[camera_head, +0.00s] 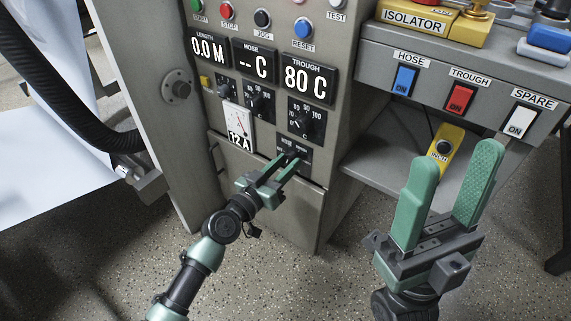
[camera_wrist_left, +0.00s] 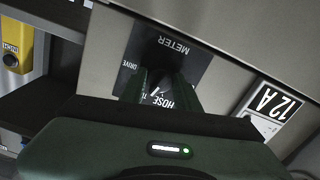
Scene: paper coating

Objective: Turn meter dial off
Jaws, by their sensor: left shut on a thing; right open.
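The meter dial is a dark knob (camera_head: 291,152) on a small black plate (camera_head: 304,163) low on the grey control cabinet. In the left wrist view the plate (camera_wrist_left: 190,65) appears upside down, with METER, DRIVE and HOSE lettering. My left gripper (camera_head: 289,156) is shut on the dial, its green fingers (camera_wrist_left: 165,85) on either side of it. The fingers hide much of the knob and some lettering, so I cannot read its setting. The meter (camera_head: 238,122) beside it shows 12 A. My right gripper (camera_head: 458,170) is open and empty, in front of the shelf at right.
Other knobs (camera_head: 307,121) and displays (camera_head: 307,77) sit above the dial. A panel at right carries HOSE (camera_head: 404,80), TROUGH (camera_head: 460,98) and SPARE switches (camera_head: 521,121). A yellow inch control (camera_head: 445,150) is behind my right gripper. The speckled floor (camera_head: 290,285) is clear.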

